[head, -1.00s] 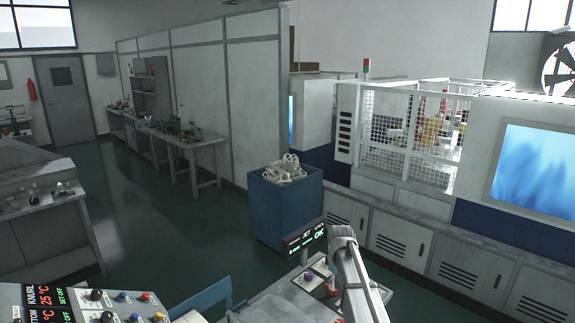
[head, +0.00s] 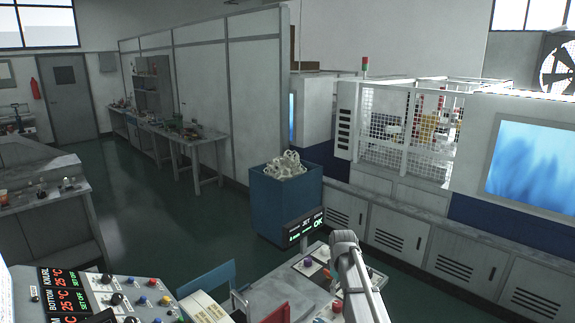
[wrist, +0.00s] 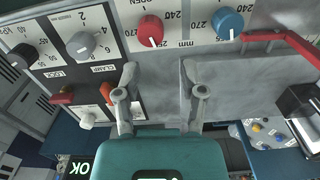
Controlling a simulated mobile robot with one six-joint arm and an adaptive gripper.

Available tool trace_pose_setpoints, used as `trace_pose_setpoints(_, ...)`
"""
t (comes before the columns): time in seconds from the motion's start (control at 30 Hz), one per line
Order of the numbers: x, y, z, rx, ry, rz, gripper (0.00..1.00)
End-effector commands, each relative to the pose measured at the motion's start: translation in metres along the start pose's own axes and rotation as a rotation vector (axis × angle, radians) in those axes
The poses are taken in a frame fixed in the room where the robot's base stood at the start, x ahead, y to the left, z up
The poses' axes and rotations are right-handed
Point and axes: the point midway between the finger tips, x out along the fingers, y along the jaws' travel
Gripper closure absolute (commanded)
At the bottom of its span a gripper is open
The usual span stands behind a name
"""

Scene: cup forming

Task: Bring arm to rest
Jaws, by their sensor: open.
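In the wrist view my gripper (wrist: 162,88) is open, with its two fingers apart and nothing between them. A grey machine panel (wrist: 205,14) with red, blue and grey knobs lies beyond the fingertips. My arm shows in the head view at the lower right, bent over a panel with buttons (head: 308,267). The gripper itself is hidden in the head view.
A small display reading OK (head: 304,229) stands beside my arm. A blue bin of pale rings (head: 286,205) is behind it. A control console (head: 100,297) is at the lower left, and open green floor (head: 165,225) lies between.

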Motion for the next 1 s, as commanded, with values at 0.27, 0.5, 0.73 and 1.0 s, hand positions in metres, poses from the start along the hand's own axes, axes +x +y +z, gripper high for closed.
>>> trace_pose_setpoints(0.27,0.022,-0.032,0.038,0.136,-0.001,0.0,0.47)
trace_pose_setpoints(0.5,0.052,-0.079,0.093,0.344,-0.001,0.0,0.47)
trace_pose_setpoints(0.73,0.082,-0.13,0.152,0.598,-0.001,0.001,0.47)
trace_pose_setpoints(1.0,0.09,-0.148,0.173,0.72,-0.001,0.001,0.47)
